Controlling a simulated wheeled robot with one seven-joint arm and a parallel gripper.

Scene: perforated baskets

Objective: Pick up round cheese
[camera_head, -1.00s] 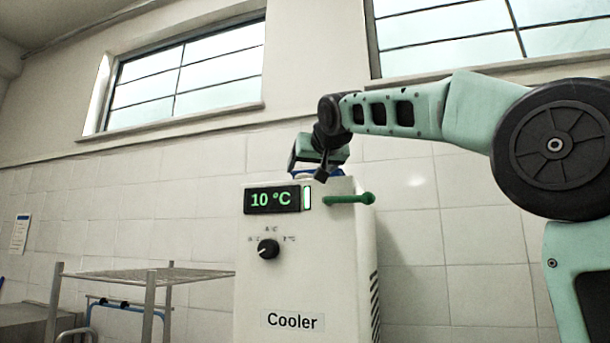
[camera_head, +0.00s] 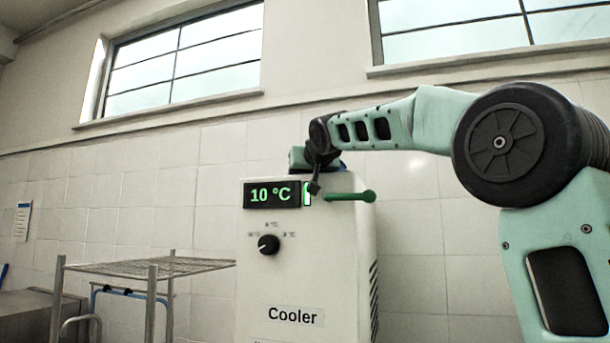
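No round cheese can be made out in the head view. My arm reaches in from the right, and its end, my gripper (camera_head: 312,172), is at the top of the white cooler (camera_head: 300,265), near its upper edge. The fingers are small and partly hidden by the wrist, so I cannot tell whether they are open or shut or whether they hold anything. A blue bit shows behind the wrist at the cooler's top. The cooler has a display reading 10 °C (camera_head: 272,195), a black knob (camera_head: 268,244) and a green handle (camera_head: 350,196).
A metal wire rack (camera_head: 150,268) stands left of the cooler. A grey metal counter (camera_head: 30,315) is at the lower left. A tiled wall with windows is behind. The space above the rack is clear.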

